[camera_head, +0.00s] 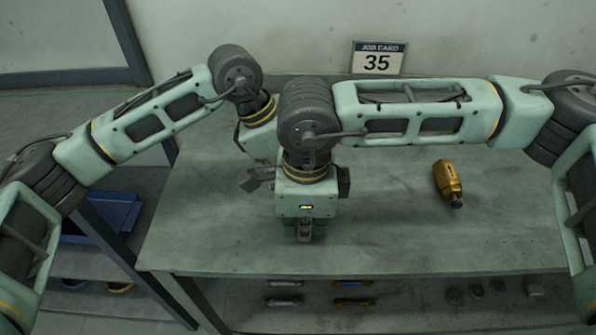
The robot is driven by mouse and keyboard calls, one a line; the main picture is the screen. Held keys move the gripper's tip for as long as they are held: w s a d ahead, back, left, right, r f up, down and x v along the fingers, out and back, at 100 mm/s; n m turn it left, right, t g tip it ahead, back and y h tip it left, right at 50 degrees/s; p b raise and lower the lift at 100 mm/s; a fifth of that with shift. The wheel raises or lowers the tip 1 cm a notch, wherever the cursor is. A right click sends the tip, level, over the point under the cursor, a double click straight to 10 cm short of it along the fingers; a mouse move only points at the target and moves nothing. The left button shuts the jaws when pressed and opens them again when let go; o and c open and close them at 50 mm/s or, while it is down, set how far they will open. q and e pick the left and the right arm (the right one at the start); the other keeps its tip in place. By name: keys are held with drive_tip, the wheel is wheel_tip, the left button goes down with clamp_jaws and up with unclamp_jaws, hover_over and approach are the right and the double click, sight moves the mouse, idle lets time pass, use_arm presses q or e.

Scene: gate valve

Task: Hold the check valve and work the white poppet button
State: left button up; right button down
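A brass-coloured valve body (447,179) lies on its side on the bench at the right, its dark narrow end towards the front. It looks like the check valve. I cannot make out a white poppet button on it. My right gripper (305,231) points down over the middle of the bench, well left of the brass body and apart from it. Its fingers are small and seen from above, so their opening is unclear. My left gripper (258,142) is behind the right one.
The grey-green bench top (400,235) is clear around the brass body. A job card sign reading 35 (378,58) stands at the back edge. A lower shelf holds several small tools and dark round parts. A blue bin (108,213) sits below at the left.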

drive_tip(key=shift+r, duration=3.5)
drive_tip(key=s+r+m+t, duration=0.2)
drive_tip(key=s+m, duration=0.4)
drive_tip(key=m, duration=1.1)
drive_tip(key=shift+r+t, duration=0.4)
drive_tip(key=shift+r, duration=0.5)
drive_tip(key=shift+a, duration=0.1)
